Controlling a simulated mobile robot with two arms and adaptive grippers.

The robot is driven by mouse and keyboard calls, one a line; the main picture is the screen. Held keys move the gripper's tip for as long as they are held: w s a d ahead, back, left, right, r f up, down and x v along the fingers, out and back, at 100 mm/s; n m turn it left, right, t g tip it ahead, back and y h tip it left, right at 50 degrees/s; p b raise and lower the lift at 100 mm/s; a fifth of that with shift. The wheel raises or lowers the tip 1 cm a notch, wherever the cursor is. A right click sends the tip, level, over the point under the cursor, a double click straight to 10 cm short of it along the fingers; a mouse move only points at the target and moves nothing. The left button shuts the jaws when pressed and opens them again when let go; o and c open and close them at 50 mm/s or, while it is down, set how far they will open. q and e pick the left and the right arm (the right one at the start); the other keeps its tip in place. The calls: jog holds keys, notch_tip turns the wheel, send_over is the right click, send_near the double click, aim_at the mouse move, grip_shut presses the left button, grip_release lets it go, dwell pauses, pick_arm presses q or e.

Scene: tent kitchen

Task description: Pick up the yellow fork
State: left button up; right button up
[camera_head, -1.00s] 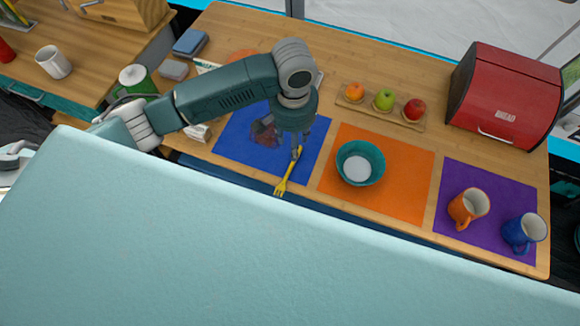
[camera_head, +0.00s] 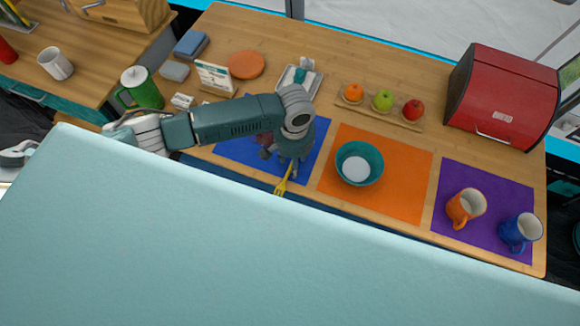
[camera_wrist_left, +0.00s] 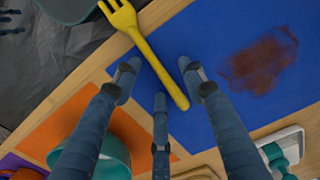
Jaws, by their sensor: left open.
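The yellow fork (camera_head: 283,183) lies at the front right edge of the blue mat (camera_head: 235,150), its tines pointing toward the counter's front edge. In the left wrist view the fork (camera_wrist_left: 148,45) shows its tines at the top and its handle running down between my fingers. My left gripper (camera_head: 292,178) is over the handle end and hides it in the head view. In the left wrist view the left gripper (camera_wrist_left: 160,85) is open, with fingers on both sides of the handle end. I cannot tell whether any finger touches it. My right gripper is not in view.
A teal bowl (camera_head: 373,154) stands on the orange mat (camera_head: 405,195) just right of the gripper. Orange (camera_head: 465,207) and blue (camera_head: 520,231) mugs stand on the purple mat. A dark red stain (camera_wrist_left: 258,62) marks the blue mat. Fruit and a red bread box (camera_head: 500,97) are behind.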

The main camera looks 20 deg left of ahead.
pick_arm(q)
jog(key=shift+c, duration=0.5)
jog(key=c, duration=0.9)
jog(key=shift+o, duration=0.2)
